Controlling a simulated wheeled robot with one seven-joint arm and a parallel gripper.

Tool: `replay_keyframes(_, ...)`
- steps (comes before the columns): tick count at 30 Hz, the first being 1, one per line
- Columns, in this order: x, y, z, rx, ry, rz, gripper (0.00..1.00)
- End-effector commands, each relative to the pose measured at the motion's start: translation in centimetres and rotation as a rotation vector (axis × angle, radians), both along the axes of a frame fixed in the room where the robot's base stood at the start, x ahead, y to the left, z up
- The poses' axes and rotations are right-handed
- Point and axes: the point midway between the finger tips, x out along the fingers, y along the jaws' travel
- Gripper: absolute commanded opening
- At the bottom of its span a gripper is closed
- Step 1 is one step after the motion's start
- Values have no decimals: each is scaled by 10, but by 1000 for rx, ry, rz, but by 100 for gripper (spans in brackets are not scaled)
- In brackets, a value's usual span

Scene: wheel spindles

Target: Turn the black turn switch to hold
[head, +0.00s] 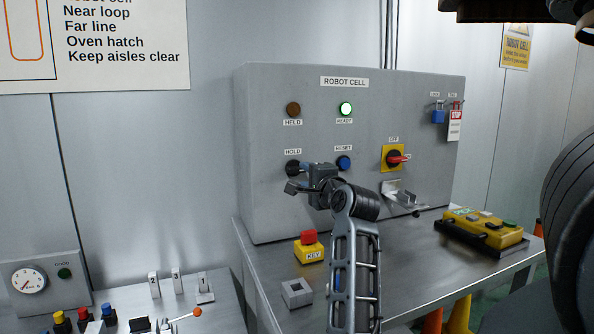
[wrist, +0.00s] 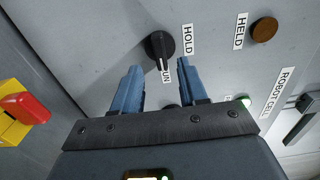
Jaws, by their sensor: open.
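The black turn switch (head: 292,168) sits on the grey ROBOT CELL panel (head: 260,110), below the HOLD label (head: 293,152). In the wrist view the switch (wrist: 160,46) shows a pale pointer line towards the RUN label, which is partly covered. The HOLD label (wrist: 187,39) is to its right there. My gripper (wrist: 160,66) is open, its two blue fingers apart. The fingertips are just below the switch in the wrist view, with the knob in line with the gap; contact cannot be told. In the head view my gripper (head: 296,183) partly covers the switch's lower right.
The HELD lamp (head: 293,109) is dark and the READY lamp (head: 346,109) glows green. A blue RESET button (head: 344,163) and a red-handled OFF switch (head: 394,158) are to the right.

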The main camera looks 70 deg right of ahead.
Motion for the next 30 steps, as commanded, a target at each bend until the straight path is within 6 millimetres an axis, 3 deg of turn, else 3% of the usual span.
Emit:
replay_keyframes(9, 29, -36, 1, 2, -1, 0, 43)
replay_keyframes(22, 36, -44, 0, -1, 1, 1, 43)
replay_keyframes(30, 36, -44, 0, -1, 1, 1, 17)
